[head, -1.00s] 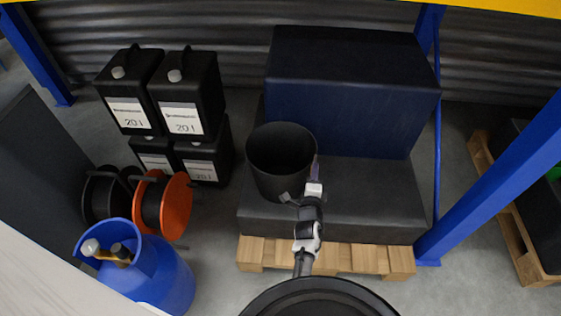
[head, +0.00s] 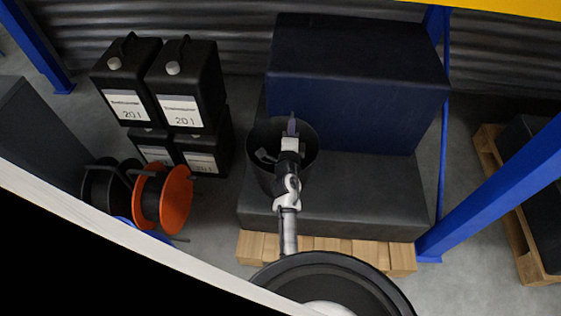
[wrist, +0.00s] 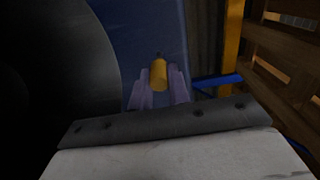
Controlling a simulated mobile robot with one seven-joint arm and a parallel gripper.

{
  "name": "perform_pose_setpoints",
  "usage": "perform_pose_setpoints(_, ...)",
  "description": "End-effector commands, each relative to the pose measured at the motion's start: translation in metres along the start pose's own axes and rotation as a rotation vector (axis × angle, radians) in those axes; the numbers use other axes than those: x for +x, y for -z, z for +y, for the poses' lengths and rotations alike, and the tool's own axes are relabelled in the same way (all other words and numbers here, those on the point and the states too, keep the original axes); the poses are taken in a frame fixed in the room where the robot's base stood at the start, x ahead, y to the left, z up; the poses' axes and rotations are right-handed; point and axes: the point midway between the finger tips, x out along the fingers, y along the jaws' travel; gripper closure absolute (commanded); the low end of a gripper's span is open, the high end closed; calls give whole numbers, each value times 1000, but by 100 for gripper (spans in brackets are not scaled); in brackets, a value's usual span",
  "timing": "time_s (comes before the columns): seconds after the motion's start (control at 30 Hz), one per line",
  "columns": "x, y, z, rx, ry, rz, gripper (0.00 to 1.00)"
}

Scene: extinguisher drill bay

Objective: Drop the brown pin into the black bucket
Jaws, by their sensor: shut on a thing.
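My gripper (head: 291,124) is above the black bucket (head: 257,137) in the head view, its fingers overlapping the bucket's far rim. The bucket stands upright on a dark block. In the wrist view, the purplish fingers (wrist: 159,87) are shut on a small yellow-brown cylinder, the brown pin (wrist: 159,74). The pin is hidden in the head view. The large dark round shape at the left of the wrist view is the bucket (wrist: 60,65); the pin appears beside its edge there, against a blue surface. I cannot tell whether the pin is directly over the opening.
A large dark blue block (head: 355,85) stands right behind the bucket. Below is a wooden pallet (head: 340,247). Black canisters (head: 186,85) and an orange reel (head: 176,200) are on the left. A blue rack post (head: 490,190) rises on the right.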

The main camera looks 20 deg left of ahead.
Motion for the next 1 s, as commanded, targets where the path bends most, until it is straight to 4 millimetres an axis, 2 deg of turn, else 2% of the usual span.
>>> perform_pose_setpoints(0.07, 3, -10, -9, 0, 2, -6, 100)
perform_pose_setpoints(0.17, 4, -14, -10, 0, 1, -6, 100)
perform_pose_setpoints(0.6, 4, -14, 37, -1, 0, -5, 100)
perform_pose_setpoints(0.8, 4, -14, 47, 0, 0, -5, 100)
perform_pose_setpoints(1.0, 4, -14, 47, -1, 0, -5, 100)
